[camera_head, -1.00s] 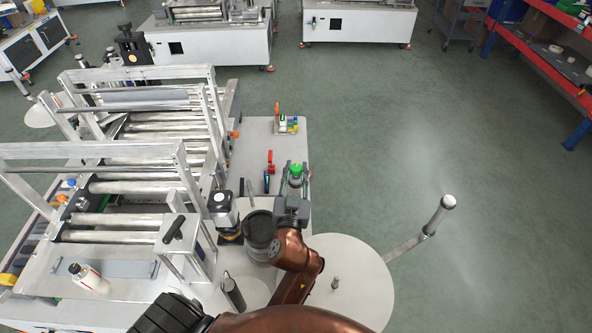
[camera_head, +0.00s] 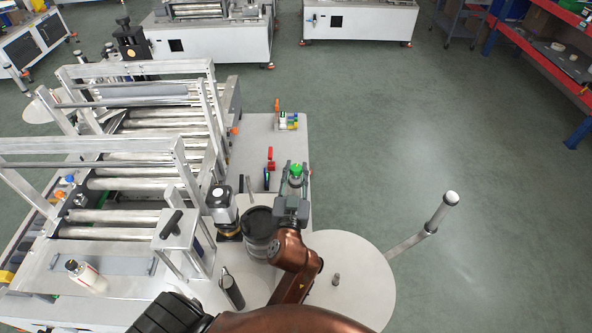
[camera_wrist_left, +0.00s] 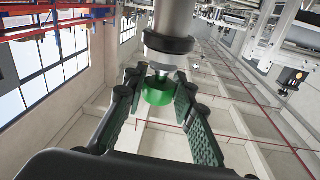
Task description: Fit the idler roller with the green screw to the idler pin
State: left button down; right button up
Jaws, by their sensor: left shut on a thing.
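My left gripper (camera_head: 295,172) is above the pale deck of the labeller, right of a dark-topped cylinder. It is shut on the idler roller, whose green screw (camera_head: 297,169) shows between the fingers. In the left wrist view the green screw (camera_wrist_left: 158,90) sits between the two fingers (camera_wrist_left: 155,95). The pale grey roller body (camera_wrist_left: 172,30), with a dark ring near its end, extends upward beyond it. A short pin (camera_head: 336,280) stands on the round plate. I cannot tell whether it is the idler pin. My right gripper is not in view.
The round plate (camera_head: 360,255) lies at the front right. An arm with a pale roller (camera_head: 441,212) sticks out over the floor. A dark-topped cylinder (camera_head: 261,245) and a motor-like unit (camera_head: 221,205) stand left of my gripper. Small coloured parts (camera_head: 288,122) lie farther back.

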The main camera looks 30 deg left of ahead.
pick_arm(q)
jog(key=shift+s+d+f+n+g+b, duration=0.1)
jog(key=shift+d+f+n+g+b, duration=0.2)
jog(key=shift+d+f+n, duration=0.35)
jog(key=shift+s+d+f+n+g+b, duration=0.1)
jog(key=shift+d+f+n+g+b, duration=0.25)
jog(key=shift+f, duration=0.55)
jog(key=shift+d+f+n+g+b, duration=0.15)
jog(key=shift+d+f+n+b, duration=0.05)
jog(key=shift+d+f+n, duration=0.5)
jog(key=c, duration=1.5)
grip_release()
jog(key=shift+a, duration=0.1)
jog(key=shift+f, duration=0.1)
jog(key=shift+s, duration=0.1)
jog(key=shift+s+r+m+t, duration=0.3)
jog(key=shift+s+m, duration=0.25)
jog(key=shift+s, duration=0.6)
jog(key=shift+s+r+m+t, duration=0.15)
jog(key=shift+s+r+m, duration=0.15)
jog(key=shift+s+m, duration=0.55)
jog(key=shift+s+r+m+t, duration=0.25)
jog(key=shift+s+r+m, duration=0.05)
jog(key=shift+s, duration=1.1)
